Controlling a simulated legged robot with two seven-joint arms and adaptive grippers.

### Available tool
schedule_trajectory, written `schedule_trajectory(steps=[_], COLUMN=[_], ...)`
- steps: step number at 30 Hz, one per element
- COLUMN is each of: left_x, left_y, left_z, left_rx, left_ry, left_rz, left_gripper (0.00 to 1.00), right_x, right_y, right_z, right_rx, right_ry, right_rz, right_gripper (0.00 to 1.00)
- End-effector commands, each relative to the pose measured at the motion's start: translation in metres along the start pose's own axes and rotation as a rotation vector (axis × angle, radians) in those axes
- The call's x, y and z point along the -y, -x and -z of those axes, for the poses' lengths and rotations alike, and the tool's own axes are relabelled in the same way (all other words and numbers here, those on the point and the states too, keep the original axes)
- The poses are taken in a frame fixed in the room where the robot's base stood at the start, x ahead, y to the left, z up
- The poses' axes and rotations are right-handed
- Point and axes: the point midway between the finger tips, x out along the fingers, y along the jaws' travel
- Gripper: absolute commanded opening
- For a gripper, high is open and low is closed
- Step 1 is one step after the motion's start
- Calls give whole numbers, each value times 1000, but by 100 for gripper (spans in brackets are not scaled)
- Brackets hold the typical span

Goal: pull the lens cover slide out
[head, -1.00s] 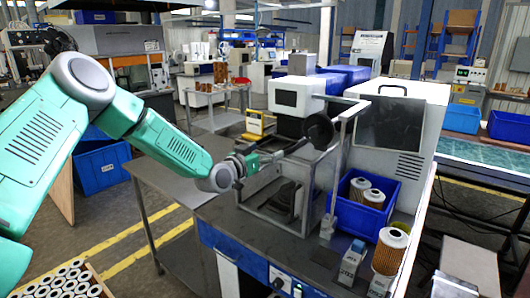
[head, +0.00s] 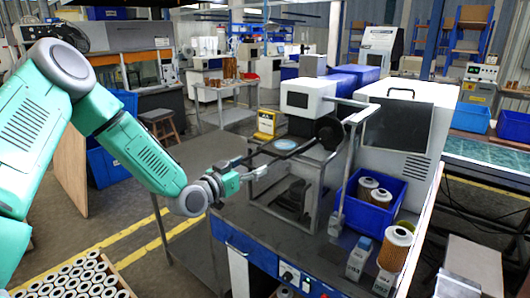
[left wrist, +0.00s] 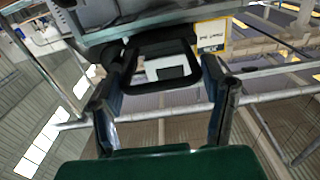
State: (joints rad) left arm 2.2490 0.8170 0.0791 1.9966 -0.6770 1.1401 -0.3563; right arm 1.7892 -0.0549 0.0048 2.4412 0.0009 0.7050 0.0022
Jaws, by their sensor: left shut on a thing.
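The lens cover slide (head: 285,145) is a thin dark plate with a pale bluish round patch, at the upper front of the metal fixture in the head view. My left gripper (head: 260,171) is shut on its near left end. The slide's far end lies close to the round black lens hood (head: 328,133); I cannot tell how much of it is still in its guide. In the left wrist view my left gripper (left wrist: 163,85) shows its two fingers on either side of a black frame-shaped part, apparently the slide's handle. My right gripper is not in view.
An open metal frame (head: 323,192) stands on the dark bench under the slide. A blue bin (head: 386,213) with filter cartridges and a white cabinet stand to the right.

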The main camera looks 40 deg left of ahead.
Motion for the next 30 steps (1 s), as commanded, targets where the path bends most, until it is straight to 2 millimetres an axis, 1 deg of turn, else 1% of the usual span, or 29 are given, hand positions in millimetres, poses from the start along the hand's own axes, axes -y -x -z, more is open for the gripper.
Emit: schedule_trajectory(steps=[1, 3, 6, 10, 12, 16, 26, 27, 28, 30], left_x=[2, 2, 2, 2, 2, 3, 3, 3, 3, 3], left_y=[14, 31, 53, 72, 78, 84, 86, 86, 86, 86], left_z=[3, 2, 1, 0, 0, -1, -2, -2, -2, -2], left_rx=[4, 3, 3, 3, 2, 1, 1, 1, 2, 1], left_ry=[3, 3, 1, 0, -1, -2, -4, -4, -4, -3], left_rz=[5, 5, 6, 6, 6, 7, 7, 7, 7, 6], left_gripper=[14, 14, 14, 14, 14, 14, 14, 69, 76, 76], right_x=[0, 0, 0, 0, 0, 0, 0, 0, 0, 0], right_y=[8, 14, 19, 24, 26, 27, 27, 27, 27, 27], right_z=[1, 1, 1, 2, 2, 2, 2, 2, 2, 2], right_rx=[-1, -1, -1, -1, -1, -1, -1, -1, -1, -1], right_ry=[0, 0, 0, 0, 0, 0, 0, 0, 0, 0], right_rz=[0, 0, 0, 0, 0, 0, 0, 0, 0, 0], right_gripper=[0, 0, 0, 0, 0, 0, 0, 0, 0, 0])
